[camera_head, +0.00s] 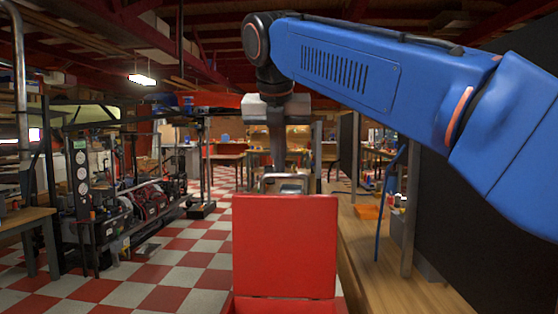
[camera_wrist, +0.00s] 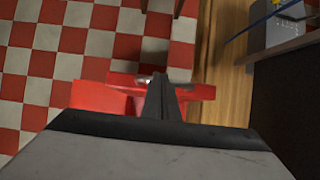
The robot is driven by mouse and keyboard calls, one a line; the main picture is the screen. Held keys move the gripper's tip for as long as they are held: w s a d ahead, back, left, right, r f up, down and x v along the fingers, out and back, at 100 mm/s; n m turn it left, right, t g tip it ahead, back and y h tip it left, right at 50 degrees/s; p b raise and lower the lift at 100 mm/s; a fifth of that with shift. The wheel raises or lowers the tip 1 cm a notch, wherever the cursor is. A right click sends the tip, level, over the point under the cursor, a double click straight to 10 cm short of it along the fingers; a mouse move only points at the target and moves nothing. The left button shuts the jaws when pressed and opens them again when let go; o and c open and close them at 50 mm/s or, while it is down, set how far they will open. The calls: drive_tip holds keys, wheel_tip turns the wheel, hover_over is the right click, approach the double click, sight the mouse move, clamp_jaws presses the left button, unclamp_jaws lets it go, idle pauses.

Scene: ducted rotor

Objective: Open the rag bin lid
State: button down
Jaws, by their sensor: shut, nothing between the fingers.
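The red rag bin (camera_head: 285,305) is at the bottom middle of the head view, only its upper rim showing. Its red lid (camera_head: 285,245) stands raised like an upright panel, its flat face toward the head camera. A silver handle (camera_head: 283,178) shows just above the lid's top edge. My gripper (camera_head: 278,165) points down at the handle, behind the lid's top edge; its fingers look shut, and contact cannot be told. In the wrist view, my shut fingers (camera_wrist: 160,85) lie over the red lid (camera_wrist: 195,92), with a bit of bright metal beside the tips.
A wooden bench (camera_head: 385,260) runs along the right of the bin, with a dark panel (camera_head: 470,200) beyond it. Machinery (camera_head: 130,205) stands at the left. The red and white checked floor (camera_head: 185,270) is clear left of the bin.

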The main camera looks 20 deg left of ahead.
drive_tip(key=shift+s+r, duration=0.1)
drive_tip(key=v, duration=1.1)
drive_tip(key=shift+s+r, duration=0.15)
drive_tip(key=shift+r, duration=0.2)
